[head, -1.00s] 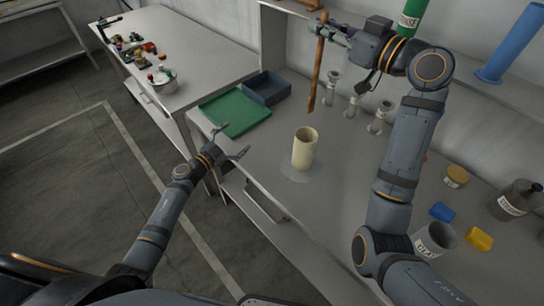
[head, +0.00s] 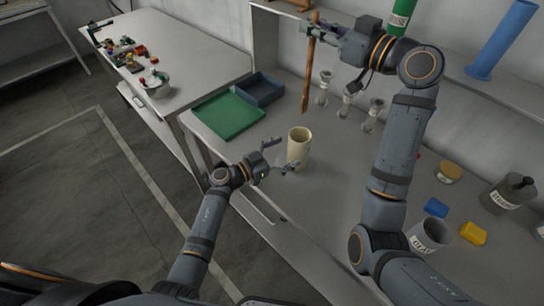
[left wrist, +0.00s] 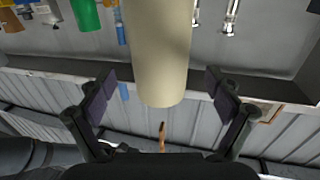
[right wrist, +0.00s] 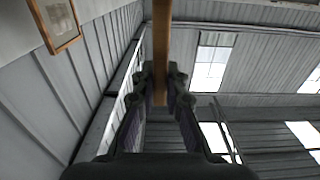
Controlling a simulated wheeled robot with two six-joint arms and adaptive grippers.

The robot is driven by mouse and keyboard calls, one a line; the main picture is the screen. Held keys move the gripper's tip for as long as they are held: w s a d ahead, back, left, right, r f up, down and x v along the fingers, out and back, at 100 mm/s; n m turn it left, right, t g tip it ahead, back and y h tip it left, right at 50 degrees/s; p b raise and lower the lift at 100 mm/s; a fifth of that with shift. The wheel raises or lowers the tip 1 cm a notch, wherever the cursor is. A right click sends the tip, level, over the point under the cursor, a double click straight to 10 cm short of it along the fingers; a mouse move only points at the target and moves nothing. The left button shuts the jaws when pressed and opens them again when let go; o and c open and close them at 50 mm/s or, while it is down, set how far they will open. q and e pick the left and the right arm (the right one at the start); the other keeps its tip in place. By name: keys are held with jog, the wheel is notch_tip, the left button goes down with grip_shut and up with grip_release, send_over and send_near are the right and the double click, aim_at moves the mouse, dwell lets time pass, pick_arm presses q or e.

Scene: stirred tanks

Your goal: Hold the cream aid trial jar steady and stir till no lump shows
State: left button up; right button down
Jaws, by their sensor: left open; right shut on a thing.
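The cream jar (head: 298,152) stands upright on the grey bench; its contents are too small to make out. My left gripper (head: 284,157) is open at the near side of the jar, fingers pointing toward it. In the left wrist view the jar (left wrist: 158,50) shows between the spread fingers (left wrist: 160,80), without visible contact. My right gripper (head: 314,27) is shut on a wooden stirring stick (head: 307,75), held nearly upright, its lower tip in the air above jar height. The stick also shows between the fingers in the right wrist view (right wrist: 161,50).
A green tray (head: 228,116) and a dark blue bin (head: 260,88) lie left of the jar. Several small glass vessels (head: 323,88) stand behind it.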

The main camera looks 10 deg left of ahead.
aim_at(299, 145)
pick_arm(q)
jog(key=x, duration=0.5)
jog(key=shift+c, duration=0.4)
jog(key=c, duration=1.2)
pick_arm(e)
notch_tip(299, 145, down, 5)
